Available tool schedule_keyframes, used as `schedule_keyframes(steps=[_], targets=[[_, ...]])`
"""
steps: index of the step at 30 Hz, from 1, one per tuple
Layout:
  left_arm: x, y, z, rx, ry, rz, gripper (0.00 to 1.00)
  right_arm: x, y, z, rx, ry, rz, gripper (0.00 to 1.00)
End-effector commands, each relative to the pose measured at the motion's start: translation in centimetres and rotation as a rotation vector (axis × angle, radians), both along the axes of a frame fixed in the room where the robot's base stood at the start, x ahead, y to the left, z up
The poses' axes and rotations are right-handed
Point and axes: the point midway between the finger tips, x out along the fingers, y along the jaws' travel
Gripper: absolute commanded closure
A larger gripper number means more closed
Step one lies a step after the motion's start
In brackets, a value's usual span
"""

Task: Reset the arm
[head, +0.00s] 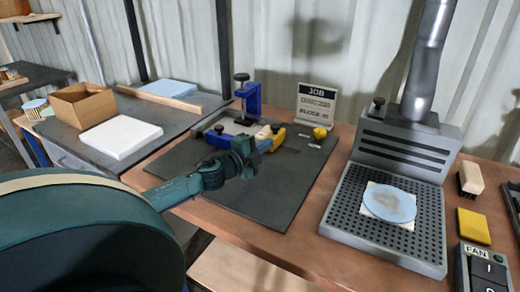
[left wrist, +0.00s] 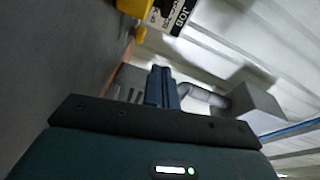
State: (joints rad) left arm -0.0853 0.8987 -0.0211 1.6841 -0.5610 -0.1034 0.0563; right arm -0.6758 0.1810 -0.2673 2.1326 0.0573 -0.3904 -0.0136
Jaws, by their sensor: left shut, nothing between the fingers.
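My left arm comes in from the left in the head view. Its dark teal left gripper (head: 264,146) is over the dark work mat (head: 255,193), in front of a blue clamp fixture (head: 251,96). In the left wrist view its fingers (left wrist: 162,86) are together with nothing between them. The gripper partly covers a yellow and blue item (head: 276,139) at the fixture; I cannot tell from the head view whether they touch. My right gripper is in neither view.
Right are a perforated grey extraction unit (head: 340,222) with a round pale disc (head: 389,203), a yellow pad (head: 473,226) and a FAN switch (head: 482,268). A cardboard box (head: 83,106) and white slab (head: 121,137) are left.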

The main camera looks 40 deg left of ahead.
Motion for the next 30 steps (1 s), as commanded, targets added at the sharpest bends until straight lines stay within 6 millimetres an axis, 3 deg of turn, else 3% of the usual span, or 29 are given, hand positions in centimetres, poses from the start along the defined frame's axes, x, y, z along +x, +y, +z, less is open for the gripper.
schedule_keyframes(steps=[6,17,20,30], targets=[[-1.8,0.0,0.0,-0.002,0.002,0.0,1.0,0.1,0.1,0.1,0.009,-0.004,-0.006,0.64],[-2.1,0.0,0.3,-0.001,0.0,0.0,1.0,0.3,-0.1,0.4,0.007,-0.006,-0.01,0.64],[-2.1,0.0,1.7,-0.001,-0.001,0.0,1.0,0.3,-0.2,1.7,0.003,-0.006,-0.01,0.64],[-2.1,0.0,11.1,-0.001,0.0,0.0,1.0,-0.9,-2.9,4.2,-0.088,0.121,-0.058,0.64]])
